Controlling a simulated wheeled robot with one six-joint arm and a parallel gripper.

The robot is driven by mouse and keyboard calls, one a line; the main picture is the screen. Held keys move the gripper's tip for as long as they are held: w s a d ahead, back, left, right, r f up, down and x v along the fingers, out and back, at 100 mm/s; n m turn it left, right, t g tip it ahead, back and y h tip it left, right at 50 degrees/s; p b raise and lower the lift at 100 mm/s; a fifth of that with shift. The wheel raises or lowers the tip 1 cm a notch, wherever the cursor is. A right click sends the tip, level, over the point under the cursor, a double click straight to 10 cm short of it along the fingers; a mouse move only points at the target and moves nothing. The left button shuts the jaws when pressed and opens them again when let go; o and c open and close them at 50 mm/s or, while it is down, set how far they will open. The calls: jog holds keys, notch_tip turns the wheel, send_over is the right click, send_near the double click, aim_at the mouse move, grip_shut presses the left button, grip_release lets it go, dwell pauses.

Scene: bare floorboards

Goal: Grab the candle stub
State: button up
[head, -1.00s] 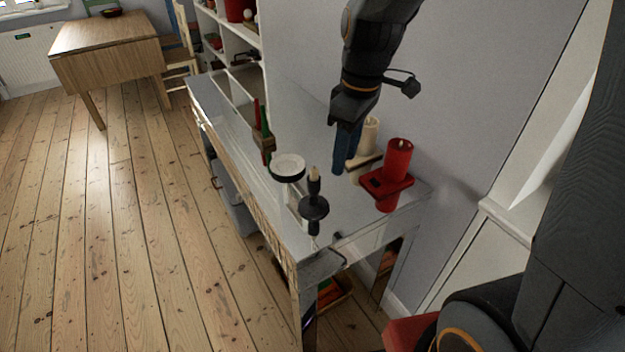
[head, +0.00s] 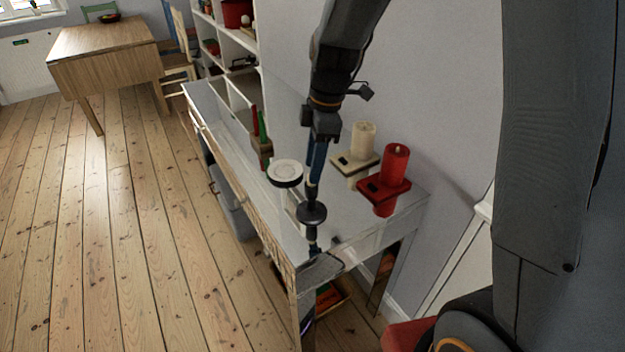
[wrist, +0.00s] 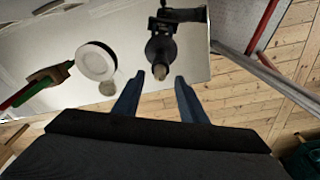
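The candlestick also shows in the wrist view (wrist: 161,43). My gripper (head: 315,172) points down over the candlestick, its blue fingers hiding most of the stub in the head view. In the wrist view my gripper (wrist: 160,78) is open, with one fingertip on each side of the stub and a gap on both sides. I see no contact.
A white round dish with a dark rim (head: 285,170) stands close to the left. A cream candle (head: 363,140) and a red candle (head: 396,162) stand on the right in matching holders. Red and green candles in a wooden holder (head: 262,148) are farther back. The mirrored tabletop (head: 230,125) has bare room.

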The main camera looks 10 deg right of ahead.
jog(key=shift+a+f, duration=0.15)
jog(key=shift+f, duration=0.65)
jog(key=shift+c, duration=0.2)
grip_shut()
jog(key=shift+w+r, duration=0.1)
jog(key=shift+r, duration=0.05)
